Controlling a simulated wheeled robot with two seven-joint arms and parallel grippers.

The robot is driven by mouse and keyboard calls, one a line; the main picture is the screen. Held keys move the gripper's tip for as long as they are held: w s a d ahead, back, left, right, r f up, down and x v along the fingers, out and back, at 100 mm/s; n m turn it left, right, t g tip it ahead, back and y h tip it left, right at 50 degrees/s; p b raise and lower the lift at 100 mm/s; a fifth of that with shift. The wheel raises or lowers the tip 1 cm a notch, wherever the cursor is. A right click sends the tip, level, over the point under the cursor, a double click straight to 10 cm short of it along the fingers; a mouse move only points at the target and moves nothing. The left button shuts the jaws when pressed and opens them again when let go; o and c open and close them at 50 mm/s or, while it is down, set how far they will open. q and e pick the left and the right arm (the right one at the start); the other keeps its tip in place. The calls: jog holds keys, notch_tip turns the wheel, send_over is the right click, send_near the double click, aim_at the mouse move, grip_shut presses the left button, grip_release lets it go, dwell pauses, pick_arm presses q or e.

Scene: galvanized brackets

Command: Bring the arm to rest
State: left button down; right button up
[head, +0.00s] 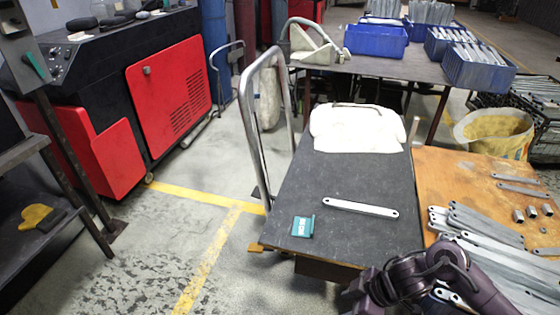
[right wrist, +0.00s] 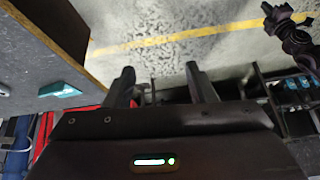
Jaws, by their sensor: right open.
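My right arm (head: 430,275) is at the lower right of the head view, in front of the dark cart top and beside the orange-brown board. In the right wrist view my right gripper (right wrist: 163,86) is open. Its two dark fingers stand apart with nothing between them, over the floor beside the cart. A dark jointed arm (right wrist: 297,42), which looks like my left one, shows at the top right of the right wrist view. Its jaws are too small and dark to read. No left arm shows in the head view.
The cart (head: 280,215) carries a flat metal bracket (head: 361,208), a teal item (head: 302,226) and a white bundle (head: 357,128). Several brackets (head: 490,240) lie on the board (head: 455,172). Blue bins (head: 478,70) stand behind. Floor (head: 160,240) left of the cart is clear.

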notch_tip(320, 180, down, 17)
jog(key=w+d+m+t, duration=0.1)
jog(key=w+m+t, duration=0.15)
jog(key=m, duration=0.35)
jog(key=s+d+f+m+h, duration=0.1)
jog(key=s+d+f+m, duration=0.2)
jog(key=s+f, duration=0.6)
jog(key=s+d+f+g+h, duration=0.1)
jog(key=s+f, duration=0.4)
jog(key=s, duration=0.3)
jog(key=s+d+f+m+g+h, duration=0.1)
jog(key=s+f+h, duration=0.1)
jog(key=s+f, duration=0.3)
jog(key=s+d+f+m+g+h, duration=0.1)
jog(key=s+f, duration=0.4)
jog(key=s, duration=0.7)
